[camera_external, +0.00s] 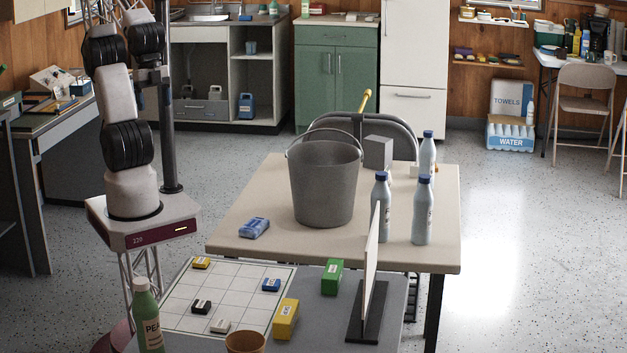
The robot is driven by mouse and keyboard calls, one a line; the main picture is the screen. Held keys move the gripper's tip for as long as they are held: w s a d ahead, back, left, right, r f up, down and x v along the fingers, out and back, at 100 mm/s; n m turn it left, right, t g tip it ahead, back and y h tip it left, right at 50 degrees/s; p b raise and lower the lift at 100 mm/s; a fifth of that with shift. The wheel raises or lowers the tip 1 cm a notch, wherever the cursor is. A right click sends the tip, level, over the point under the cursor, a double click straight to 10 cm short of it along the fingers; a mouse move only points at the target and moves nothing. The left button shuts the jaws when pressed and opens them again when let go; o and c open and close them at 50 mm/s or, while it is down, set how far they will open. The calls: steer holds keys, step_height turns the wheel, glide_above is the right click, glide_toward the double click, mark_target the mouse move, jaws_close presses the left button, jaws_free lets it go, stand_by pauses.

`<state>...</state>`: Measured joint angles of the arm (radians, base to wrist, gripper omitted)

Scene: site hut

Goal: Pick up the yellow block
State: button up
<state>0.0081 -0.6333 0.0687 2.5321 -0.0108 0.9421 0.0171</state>
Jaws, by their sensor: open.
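A larger yellow block (285,319) with a pale label stands on the grey near table, beside the right edge of a white grid board (235,281). A smaller yellow block (201,263) with a dark mark lies on the board's far left corner. My gripper (153,98) hangs beside a dark pole at the upper left, high above and well away from both yellow blocks. Its jaws are open and hold nothing that I can see; the fingers are small and dark here.
Blue (271,285), black (202,307) and white (220,326) blocks lie on the board. A green block (332,277), an upright panel (371,270), a green bottle (147,318) and a brown pot (246,343) stand nearby. A bucket (325,185) and bottles occupy the beige table (270,190).

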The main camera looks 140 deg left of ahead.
steer(key=w+d+f+n+h, duration=0.1)
steer(key=w+f+n+h, duration=0.25)
steer(key=w, duration=0.75)
steer(key=w+d+f+n+h, duration=0.1)
steer(key=w+f+n+h, duration=0.3)
steer(key=w, duration=0.7)
steer(key=w+f+n+h, duration=0.1)
steer(key=w+f+n, duration=0.1)
steer(key=w+n, duration=0.65)
steer(key=w+a+f+n+t, duration=0.2)
steer(key=w+a+f+n, duration=0.1)
steer(key=w+f, duration=0.5)
steer(key=w+a+f+n+t, duration=0.2)
steer(key=w+a+f+n, duration=0.2)
steer(key=w+f, duration=0.4)
steer(key=w+a+f+n+t+h, duration=0.1)
steer(key=w+a+f+n+t, duration=0.2)
steer(key=w+f, duration=0.5)
steer(key=shift+w+a+n, duration=0.3)
steer(key=shift+a, duration=0.35)
steer(key=shift+w+a+n, duration=0.25)
steer(key=shift+a+n, duration=0.05)
steer(key=shift+a, duration=0.3)
steer(key=shift+x, duration=1.3)
